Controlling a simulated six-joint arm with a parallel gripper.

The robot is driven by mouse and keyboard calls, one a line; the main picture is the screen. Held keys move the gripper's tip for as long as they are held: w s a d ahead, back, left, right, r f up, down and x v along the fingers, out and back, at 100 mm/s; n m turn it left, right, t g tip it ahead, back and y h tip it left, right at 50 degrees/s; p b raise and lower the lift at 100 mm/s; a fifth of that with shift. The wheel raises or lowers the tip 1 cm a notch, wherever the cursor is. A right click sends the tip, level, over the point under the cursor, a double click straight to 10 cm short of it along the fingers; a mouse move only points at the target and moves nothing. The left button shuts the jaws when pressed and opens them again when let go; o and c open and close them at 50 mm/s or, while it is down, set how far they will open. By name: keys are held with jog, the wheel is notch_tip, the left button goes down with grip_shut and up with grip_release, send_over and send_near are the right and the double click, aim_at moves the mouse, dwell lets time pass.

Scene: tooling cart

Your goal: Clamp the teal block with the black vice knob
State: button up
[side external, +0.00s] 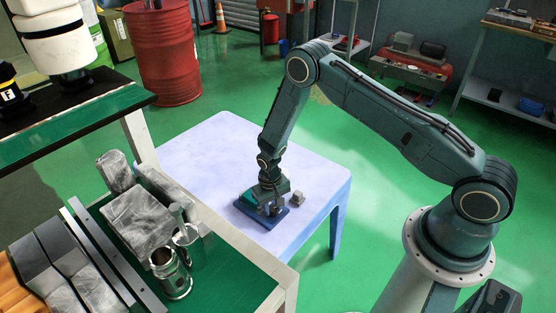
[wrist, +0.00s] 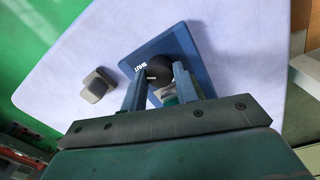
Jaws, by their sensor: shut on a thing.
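The blue vice base (side external: 254,217) lies on the pale table, and its blue plate also shows in the wrist view (wrist: 196,47). The round black vice knob (wrist: 158,67) sits above the plate. My gripper (wrist: 157,76) is shut on this knob, with one finger on each side; it points down over the vice in the side view (side external: 273,208). The teal block (side external: 249,196) shows at the left of the vice in the side view. In the wrist view only a small teal part (wrist: 171,101) shows between my fingers; the rest is hidden, as is its contact with the jaws.
A small grey block-like part (side external: 298,198) stands on the table (side external: 215,143) beside the vice, apart from it, and shows in the wrist view (wrist: 97,85). A green-topped cart (side external: 215,274) with metal parts and a steel cup stands at the front left. The table's back is clear.

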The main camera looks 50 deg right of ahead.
aim_at(271, 209)
jog(key=o, duration=1)
jog(key=shift+c, duration=0.2)
jog(key=shift+r, duration=0.1)
notch_tip(271, 209, up, 14)
jog(key=shift+a, duration=0.25)
jog(key=shift+w+f, duration=0.1)
jog(key=shift+f, duration=0.1)
